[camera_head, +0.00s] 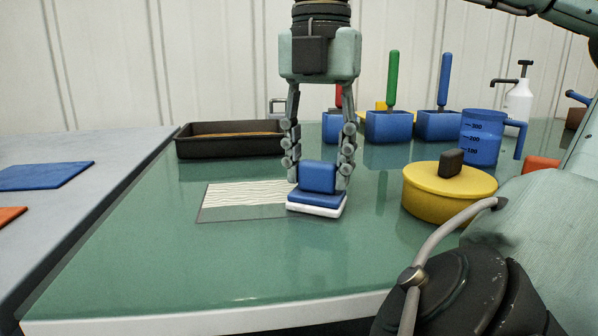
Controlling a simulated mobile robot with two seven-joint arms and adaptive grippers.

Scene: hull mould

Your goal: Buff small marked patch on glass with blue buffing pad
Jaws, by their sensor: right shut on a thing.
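The blue buffing pad (318,178) has a blue block handle, a blue plate and a white underside. My right gripper (319,172) comes down from above and is shut on the block handle, one finger on each side. The pad is at the right end of a small marked patch (248,194) on the green glass top (180,257). The patch has pale wavy lines and a clear strip along its near edge. The pad hides the patch's right end. I cannot tell whether the white underside touches the glass. My left gripper is not in view.
A black tray (228,153) stands behind the patch. Blue holders with a green-handled tool (392,85) and a blue-handled tool (445,82), a blue jug (481,140) and a yellow lidded tub (447,195) stand to the right. The front left glass is clear.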

